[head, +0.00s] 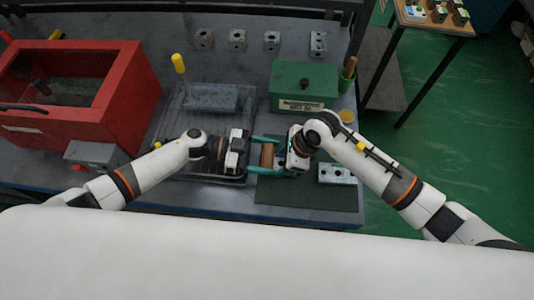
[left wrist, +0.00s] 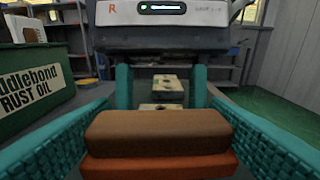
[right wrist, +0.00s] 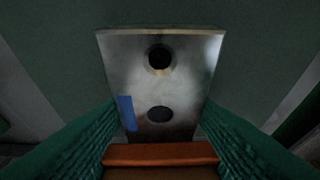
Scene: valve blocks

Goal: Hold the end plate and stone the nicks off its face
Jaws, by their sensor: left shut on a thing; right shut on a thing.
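A two-layer stone (head: 267,157), brown over orange, lies between my two grippers above the green mat. My left gripper (head: 262,155) is shut on its near end; in the left wrist view the stone (left wrist: 160,145) spans both fingers. My right gripper (head: 280,158) is shut on the same stone from the other side; the stone (right wrist: 160,154) also shows between its fingers in the right wrist view. The grey metal end plate (head: 337,174) lies on the mat, apart from both grippers. Its holes and a blue mark show in the right wrist view (right wrist: 165,80).
A red cabinet (head: 125,90) and a dark tray (head: 180,115) are on the left. Several metal blocks (head: 271,41) line the back. The mat's front right (head: 315,202) is clear.

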